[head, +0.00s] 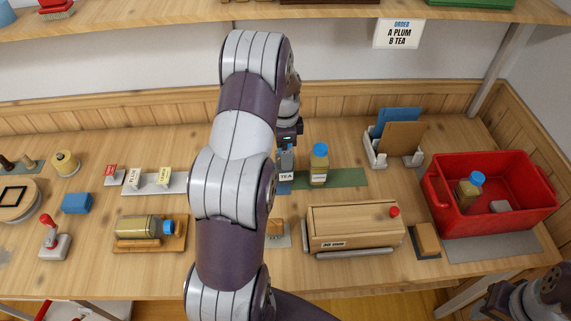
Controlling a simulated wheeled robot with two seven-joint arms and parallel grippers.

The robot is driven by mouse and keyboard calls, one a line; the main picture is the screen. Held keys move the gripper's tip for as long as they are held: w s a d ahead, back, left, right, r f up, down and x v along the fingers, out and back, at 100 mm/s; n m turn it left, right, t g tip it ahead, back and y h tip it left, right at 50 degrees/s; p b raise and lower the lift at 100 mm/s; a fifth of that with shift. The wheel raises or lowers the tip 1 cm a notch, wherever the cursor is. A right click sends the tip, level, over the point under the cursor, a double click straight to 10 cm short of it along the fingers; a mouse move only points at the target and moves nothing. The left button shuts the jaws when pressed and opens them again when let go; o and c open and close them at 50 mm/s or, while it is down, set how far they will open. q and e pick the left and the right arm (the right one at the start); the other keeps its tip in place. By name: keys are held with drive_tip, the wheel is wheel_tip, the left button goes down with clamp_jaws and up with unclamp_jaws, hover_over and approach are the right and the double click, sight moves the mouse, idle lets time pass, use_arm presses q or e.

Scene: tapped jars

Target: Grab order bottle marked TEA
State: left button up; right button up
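A white label reading TEA (286,177) shows just right of my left arm, low under my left gripper (285,156). My arm and gripper cover most of what is around it, so I cannot tell whether it is on a bottle or whether the fingers hold anything. Right beside it, a blue-capped bottle (319,167) with yellowish contents and a pale label stands upright on a green mat (347,178). An order card (397,35) on the shelf reads A PLUM, B TEA. My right arm shows in the bottom right corner; its gripper is not clearly visible.
A red crate (437,208) at right holds another blue-capped bottle (468,190). A bottle (138,228) lies on a wooden cradle at left. PLUM (134,176) and LEMON (164,177) cards stand behind it. A wooden box (350,226) is in front of the mat.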

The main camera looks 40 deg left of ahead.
use_arm(q)
drive_tip(key=f, duration=0.3)
drive_tip(key=f+p, duration=0.1)
drive_tip(key=f, duration=0.1)
drive_tip(key=shift+a+f, duration=0.1)
drive_tip(key=shift+a, duration=0.25)
